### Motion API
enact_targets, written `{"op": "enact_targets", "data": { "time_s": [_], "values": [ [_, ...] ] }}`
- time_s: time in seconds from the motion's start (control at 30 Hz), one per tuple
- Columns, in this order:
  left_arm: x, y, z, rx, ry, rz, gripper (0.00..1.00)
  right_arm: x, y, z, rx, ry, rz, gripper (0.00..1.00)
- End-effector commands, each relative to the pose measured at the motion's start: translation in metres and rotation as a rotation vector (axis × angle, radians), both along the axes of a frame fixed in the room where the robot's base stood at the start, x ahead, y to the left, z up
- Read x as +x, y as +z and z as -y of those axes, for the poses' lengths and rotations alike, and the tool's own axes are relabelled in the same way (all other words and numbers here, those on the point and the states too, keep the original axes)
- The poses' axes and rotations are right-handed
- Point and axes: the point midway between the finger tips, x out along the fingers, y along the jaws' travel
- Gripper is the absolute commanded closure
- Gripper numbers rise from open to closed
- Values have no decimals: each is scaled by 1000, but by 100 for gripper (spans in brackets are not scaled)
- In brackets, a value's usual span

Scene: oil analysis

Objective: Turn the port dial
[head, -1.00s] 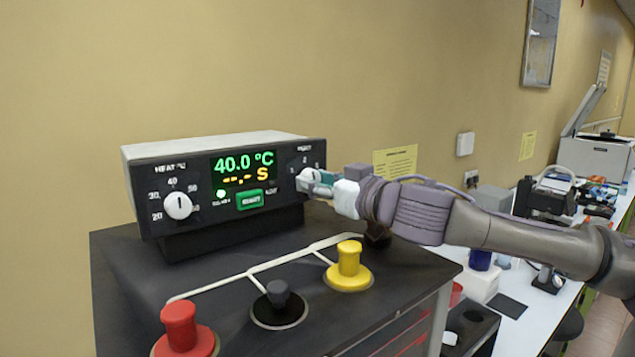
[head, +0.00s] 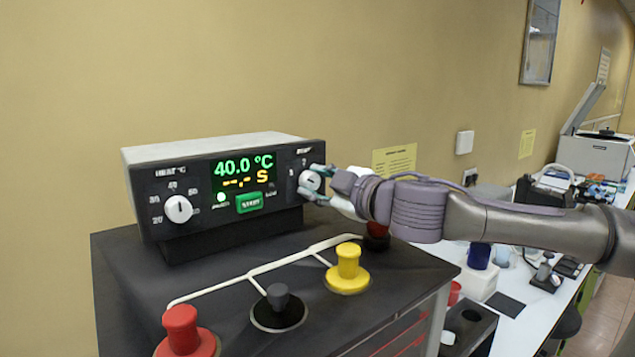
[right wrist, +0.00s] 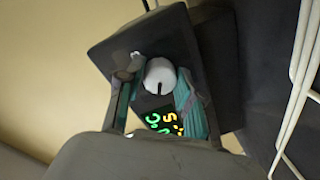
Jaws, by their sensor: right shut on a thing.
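The black control box (head: 225,190) has a white top and stands on the dark cabinet. Its display (head: 244,170) reads 40.0 °C in green, with orange dashes and S below. The port dial (head: 311,181) is a white round knob at the right end of the front panel. In the right wrist view the port dial (right wrist: 160,76) shows with a dark pointer mark, between the two teal-padded fingers. My right gripper (head: 316,187) is shut on the port dial, reaching in from the right. The labels around the dial are partly hidden. My left gripper is not in view.
A white heat dial (head: 178,209) sits at the panel's left, with a green start button (head: 249,202) between. Red (head: 184,330), black (head: 279,303) and yellow (head: 348,268) plugs stand on the cabinet top in front. A white bench with lab equipment lies at right.

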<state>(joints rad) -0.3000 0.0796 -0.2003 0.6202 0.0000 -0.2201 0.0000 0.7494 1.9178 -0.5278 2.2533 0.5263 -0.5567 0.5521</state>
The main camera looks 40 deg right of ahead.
Motion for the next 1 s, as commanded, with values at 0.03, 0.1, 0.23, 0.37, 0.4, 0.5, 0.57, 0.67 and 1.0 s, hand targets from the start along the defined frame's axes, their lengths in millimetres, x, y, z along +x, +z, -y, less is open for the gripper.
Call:
{"op": "enact_targets", "data": {
  "time_s": [0.03, 0.1, 0.23, 0.37, 0.4, 0.5, 0.57, 0.67, 1.0],
  "values": [
    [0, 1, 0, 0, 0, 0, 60, 0, 0, 0, -14, 0, -2, 99],
    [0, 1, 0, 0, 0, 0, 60, 0, 0, 0, -29, 0, -3, 99],
    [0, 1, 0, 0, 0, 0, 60, 0, 0, 0, -47, 0, -5, 99],
    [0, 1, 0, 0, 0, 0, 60, 0, 0, 0, -52, 0, -5, 99],
    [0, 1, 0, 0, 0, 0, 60, 0, 0, 0, -53, 1, -5, 99],
    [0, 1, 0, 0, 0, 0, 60, 0, 0, 0, -53, 1, -5, 99],
    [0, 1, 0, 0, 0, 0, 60, 0, 0, 0, -53, 1, -5, 99],
    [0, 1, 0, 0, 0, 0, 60, 0, 0, 0, -52, 0, -5, 61],
    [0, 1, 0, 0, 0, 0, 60, 0, 0, 0, -50, 0, -5, 38]
  ]
}}
